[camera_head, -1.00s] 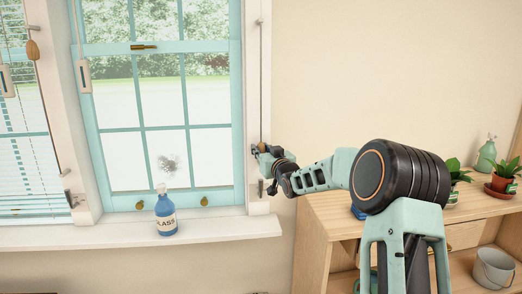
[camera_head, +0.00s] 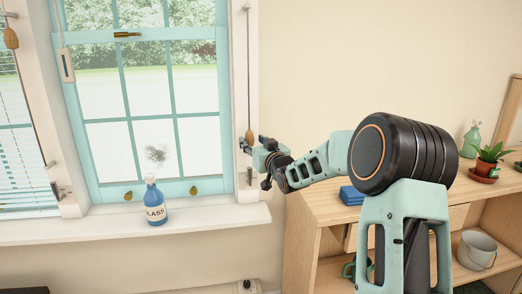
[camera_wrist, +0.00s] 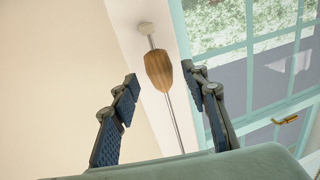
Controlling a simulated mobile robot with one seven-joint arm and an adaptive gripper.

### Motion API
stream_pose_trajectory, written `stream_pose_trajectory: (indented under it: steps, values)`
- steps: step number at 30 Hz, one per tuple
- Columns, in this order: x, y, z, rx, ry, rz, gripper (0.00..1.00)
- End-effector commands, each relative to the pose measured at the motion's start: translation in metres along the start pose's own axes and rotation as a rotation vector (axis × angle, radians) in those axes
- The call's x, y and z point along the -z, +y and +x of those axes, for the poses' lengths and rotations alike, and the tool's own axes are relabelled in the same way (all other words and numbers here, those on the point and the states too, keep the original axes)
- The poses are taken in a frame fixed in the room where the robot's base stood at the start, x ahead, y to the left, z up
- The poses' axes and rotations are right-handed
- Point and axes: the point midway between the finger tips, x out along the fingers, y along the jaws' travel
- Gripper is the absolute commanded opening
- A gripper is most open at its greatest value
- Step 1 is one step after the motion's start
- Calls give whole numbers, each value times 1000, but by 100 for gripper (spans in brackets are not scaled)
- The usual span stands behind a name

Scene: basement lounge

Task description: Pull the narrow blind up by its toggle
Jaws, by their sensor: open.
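A wooden toggle (camera_head: 249,137) hangs on a thin straight cord (camera_head: 248,70) along the white frame right of the middle window. It also shows in the wrist view (camera_wrist: 158,70), with the cord running past it. My gripper (camera_head: 256,144) is beside the toggle, its fingers open. In the wrist view my gripper (camera_wrist: 160,82) has one finger on each side of the toggle, with a gap on both sides. Neither finger visibly touches it. A slatted blind (camera_head: 18,155) hangs at the left window. Another wooden toggle (camera_head: 11,38) hangs at the upper left.
A blue spray bottle (camera_head: 154,203) stands on the white windowsill (camera_head: 120,226). A wooden shelf unit (camera_head: 302,215) at the right holds a potted plant (camera_head: 487,155), a blue cloth-like item (camera_head: 351,195) and a grey bucket (camera_head: 477,250). A white handle (camera_head: 67,65) hangs beside the middle window.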

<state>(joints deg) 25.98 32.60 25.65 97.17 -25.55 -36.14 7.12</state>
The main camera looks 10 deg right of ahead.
Motion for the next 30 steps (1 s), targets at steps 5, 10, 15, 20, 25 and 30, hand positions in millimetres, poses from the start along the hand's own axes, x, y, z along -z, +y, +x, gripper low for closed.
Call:
stream_pose_trajectory:
  steps: [5, 10, 15, 20, 25, 30]
  values:
    - [0, 0, -33, -2, -2, -2, 42]
    - [-1, 0, -60, -1, -2, -1, 42]
    - [-1, 0, -77, -1, -2, 0, 42]
    - [-1, 0, -82, -1, -2, 1, 42]
    - [-1, 0, -82, 0, -2, 1, 42]
    - [-2, -1, -82, -1, -8, 2, 42]
